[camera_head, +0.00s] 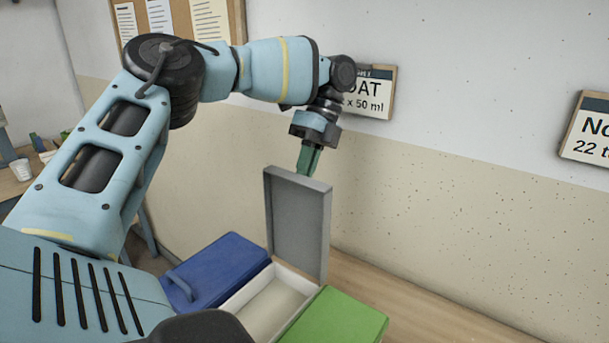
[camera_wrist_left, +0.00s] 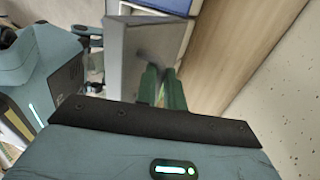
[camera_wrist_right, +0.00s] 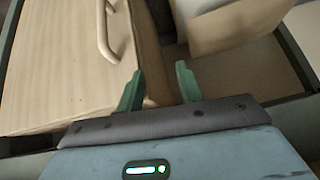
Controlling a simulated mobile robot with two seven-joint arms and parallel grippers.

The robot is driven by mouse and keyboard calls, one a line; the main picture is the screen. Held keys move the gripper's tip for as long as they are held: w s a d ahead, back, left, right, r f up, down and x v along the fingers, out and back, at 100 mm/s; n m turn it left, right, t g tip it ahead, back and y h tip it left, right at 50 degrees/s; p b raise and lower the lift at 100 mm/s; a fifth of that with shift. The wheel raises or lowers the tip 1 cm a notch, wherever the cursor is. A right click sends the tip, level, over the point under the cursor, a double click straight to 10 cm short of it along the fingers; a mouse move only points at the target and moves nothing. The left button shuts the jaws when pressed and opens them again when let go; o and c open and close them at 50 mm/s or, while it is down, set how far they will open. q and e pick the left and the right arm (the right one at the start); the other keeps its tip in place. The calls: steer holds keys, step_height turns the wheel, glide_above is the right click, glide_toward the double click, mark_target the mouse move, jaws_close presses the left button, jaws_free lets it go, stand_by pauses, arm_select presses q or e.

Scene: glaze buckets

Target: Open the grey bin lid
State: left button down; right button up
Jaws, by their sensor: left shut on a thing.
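The grey bin lid (camera_head: 300,222) stands upright, hinged at the back of its bin (camera_head: 238,298). The bin's pale inside is open to view between a blue lid and a green lid. My left gripper (camera_head: 308,160) is at the top edge of the raised lid, its green fingers shut on it. In the left wrist view the lid (camera_wrist_left: 122,62) shows as a grey panel beside the fingers (camera_wrist_left: 162,88); the exact contact is partly hidden. My right gripper (camera_wrist_right: 158,80) shows only in its wrist view, its green fingers apart with nothing between them.
A shut blue lid (camera_head: 220,268) with a handle is left of the grey bin, and a green lid (camera_head: 335,318) is right of it. The wall (camera_head: 430,210) is close behind. Near my right gripper is a pale wooden panel (camera_wrist_right: 60,60) with a curved handle (camera_wrist_right: 106,32).

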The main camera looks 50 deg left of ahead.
arm_select(q)
steer(key=shift+w+a+f+g, duration=0.35)
steer(key=shift+w+f+g, duration=0.25)
steer(key=shift+w+f, duration=0.15)
steer(key=c, duration=1.5)
jaws_free()
steer(key=shift+w, duration=0.1)
steer(key=shift+r, duration=0.2)
steer(key=shift+r, duration=0.2)
